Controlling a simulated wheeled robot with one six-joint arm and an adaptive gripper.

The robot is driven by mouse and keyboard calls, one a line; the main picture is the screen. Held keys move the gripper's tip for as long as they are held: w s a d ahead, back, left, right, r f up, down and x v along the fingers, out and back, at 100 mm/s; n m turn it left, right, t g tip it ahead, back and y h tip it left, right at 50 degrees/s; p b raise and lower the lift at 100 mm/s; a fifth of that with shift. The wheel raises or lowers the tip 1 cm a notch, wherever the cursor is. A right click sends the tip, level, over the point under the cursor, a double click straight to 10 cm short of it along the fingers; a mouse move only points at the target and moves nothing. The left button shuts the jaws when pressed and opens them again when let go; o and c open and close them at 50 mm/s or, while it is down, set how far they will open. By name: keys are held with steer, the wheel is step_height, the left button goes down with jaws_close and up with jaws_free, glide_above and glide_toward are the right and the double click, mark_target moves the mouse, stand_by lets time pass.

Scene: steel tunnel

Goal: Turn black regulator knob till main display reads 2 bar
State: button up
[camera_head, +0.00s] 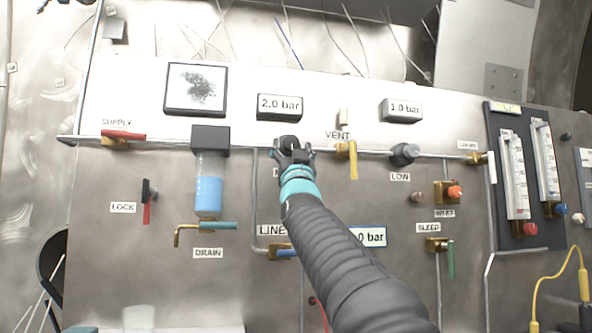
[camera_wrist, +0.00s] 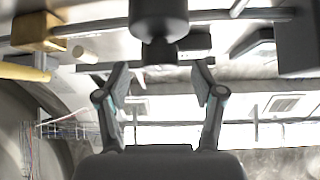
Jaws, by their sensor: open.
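The black regulator knob (camera_wrist: 158,22) is at the top middle of the wrist view, with a narrower dark part below it. In the head view it is mostly hidden by my gripper (camera_head: 291,153), only a dark bit (camera_head: 289,142) showing. My gripper also shows in the wrist view (camera_wrist: 160,78), open, its fingers apart either side of the narrower part and below the wide body. I cannot tell whether they touch it. The display (camera_head: 280,106) above the knob reads 2.0 bar.
A second display (camera_head: 401,109) reads 1.0 bar, above another dark knob (camera_head: 404,154). The yellow vent lever (camera_head: 352,160) is close right of my gripper. A blue-filled bowl (camera_head: 208,190) hangs at left.

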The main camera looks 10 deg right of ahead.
steer(key=v, duration=0.9)
steer(key=shift+f, duration=0.1)
